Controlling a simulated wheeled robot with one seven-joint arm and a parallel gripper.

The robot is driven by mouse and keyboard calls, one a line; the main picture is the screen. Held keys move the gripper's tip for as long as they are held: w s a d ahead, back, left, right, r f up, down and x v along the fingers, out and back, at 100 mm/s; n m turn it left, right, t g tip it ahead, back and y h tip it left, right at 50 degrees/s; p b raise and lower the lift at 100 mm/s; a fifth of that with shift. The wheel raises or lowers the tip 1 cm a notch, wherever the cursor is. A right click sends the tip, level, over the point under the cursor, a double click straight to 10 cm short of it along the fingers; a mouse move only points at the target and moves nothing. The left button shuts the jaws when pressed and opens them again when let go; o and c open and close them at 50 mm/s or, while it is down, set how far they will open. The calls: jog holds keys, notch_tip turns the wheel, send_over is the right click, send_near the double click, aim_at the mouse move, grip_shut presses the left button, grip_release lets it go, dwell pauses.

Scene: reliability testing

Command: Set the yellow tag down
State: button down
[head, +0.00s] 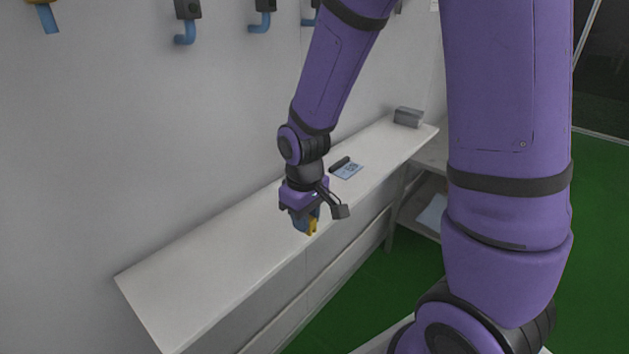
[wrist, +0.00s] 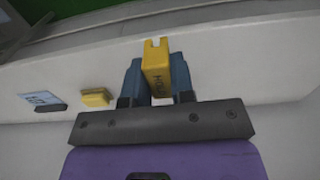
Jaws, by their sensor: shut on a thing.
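The yellow tag (wrist: 158,68) is a small block with a notched end and dark lettering. My gripper (wrist: 157,80) is shut on it, with one blue finger on each side. In the head view, the tag (head: 312,226) shows below my gripper (head: 305,220), over the front part of the white shelf (head: 215,265). I cannot tell whether the tag touches the shelf. My fingers hide part of it.
A second yellow piece (wrist: 96,97) lies on the shelf, beside a blue-and-white card (wrist: 40,98) and a dark object. A grey block (head: 408,117) stands at the far end. Blue hooks (head: 186,33) hang on the wall. The near shelf is clear.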

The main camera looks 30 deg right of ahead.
jog(key=w+d, duration=0.2)
jog(key=w, duration=0.2)
jog(key=w+d+f, duration=0.1)
jog(key=w+d, duration=0.1)
jog(key=w, duration=0.2)
jog(key=w+d, duration=0.2)
jog(key=w, duration=0.2)
jog(key=shift+w+d+f, duration=0.2)
jog(key=shift+w+d, duration=0.05)
jog(key=shift+d, duration=0.1)
jog(key=shift+w+d+f, duration=0.1)
jog(key=shift+w+f, duration=0.1)
jog(key=shift+f, duration=1.6)
jog(key=shift+f, duration=0.1)
jog(key=c, duration=1.3)
grip_release()
jog(key=shift+o, duration=0.2)
